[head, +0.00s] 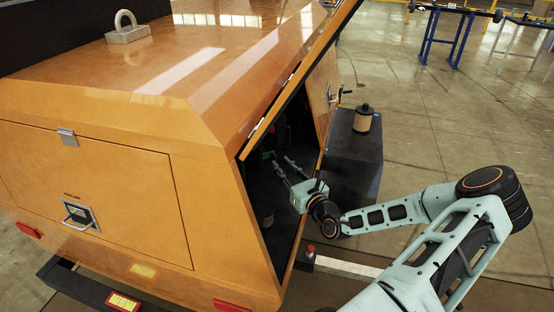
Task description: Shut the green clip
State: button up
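My gripper (281,162) reaches into the dark open side compartment (258,202) of the orange light tower body. Its two thin grey fingers are spread apart and point up and left, with nothing visible between them. A small dark greenish patch (267,155) shows just beyond the fingertips inside the compartment. It is too small and dark to tell whether it is the green clip, or whether a clip there is open or shut.
The raised orange door (300,72) hangs above my gripper, and the compartment's frame edge runs close to my wrist. A brown-and-black filter (363,118) stands on a dark box (352,160) to the right. Open floor lies farther right.

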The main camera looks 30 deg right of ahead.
jog(key=shift+w+d, duration=0.1)
jog(key=shift+w, duration=1.9)
jog(key=shift+c, duration=0.7)
grip_shut()
